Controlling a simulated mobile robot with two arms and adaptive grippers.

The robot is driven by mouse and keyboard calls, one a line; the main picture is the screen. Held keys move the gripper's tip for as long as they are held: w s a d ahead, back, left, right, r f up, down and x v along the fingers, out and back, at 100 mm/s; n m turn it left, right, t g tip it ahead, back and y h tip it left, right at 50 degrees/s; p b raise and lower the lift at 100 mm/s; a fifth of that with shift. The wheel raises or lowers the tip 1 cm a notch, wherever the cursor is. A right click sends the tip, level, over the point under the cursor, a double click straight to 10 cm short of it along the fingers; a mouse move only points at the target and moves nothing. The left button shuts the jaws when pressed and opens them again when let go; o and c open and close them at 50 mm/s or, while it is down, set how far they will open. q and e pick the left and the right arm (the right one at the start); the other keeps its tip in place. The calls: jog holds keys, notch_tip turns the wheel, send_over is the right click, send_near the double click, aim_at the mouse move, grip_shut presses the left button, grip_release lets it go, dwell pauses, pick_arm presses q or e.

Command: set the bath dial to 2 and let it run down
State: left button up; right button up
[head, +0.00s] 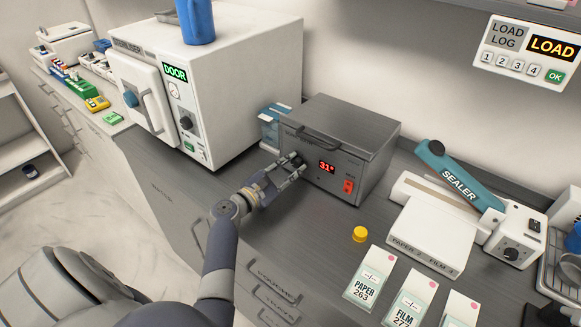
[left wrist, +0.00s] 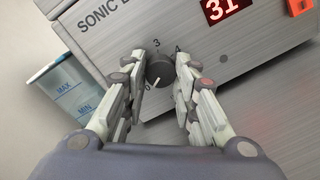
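The sonic bath (head: 345,140) is a grey metal box with a lid handle on the worktop. Its red display (head: 327,168) reads 31; it also shows in the left wrist view (left wrist: 222,8). The dark round dial (left wrist: 160,70) is on its front, with 0, 3 and 4 legible around it. The white pointer mark on the dial points down-left, near 0. My left gripper (left wrist: 160,62) is open, its fingers on either side of the dial, with small gaps seeming to show. In the head view my left gripper (head: 292,166) is at the bath's front. My right gripper is out of view.
A white steriliser (head: 235,95) stands left of the bath, with a blue water container (head: 270,125) between them. A sealer (head: 445,215) stands to the right. A yellow cap (head: 360,234) and paper and film packs (head: 369,277) lie in front.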

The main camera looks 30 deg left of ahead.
pick_arm(q)
jog(key=shift+f+m+b, duration=0.1)
jog(key=shift+m+b, duration=0.7)
jog(key=m+b, duration=0.1)
jog(key=m, duration=0.1)
jog(key=shift+m+b, duration=0.3)
jog(key=shift+b, duration=0.1)
jog(key=m+b, duration=0.2)
jog(key=m, duration=0.3)
jog(key=shift+g+b, duration=0.3)
jog(key=shift+b, duration=0.1)
jog(key=m+b, duration=0.1)
jog(key=m, duration=0.3)
jog(key=shift+y, duration=0.4)
jog(key=m, duration=0.4)
jog(key=shift+d+r+m+y, duration=0.2)
jog(key=shift+m+y, duration=0.1)
jog(key=shift+m, duration=0.1)
jog(key=o, duration=1)
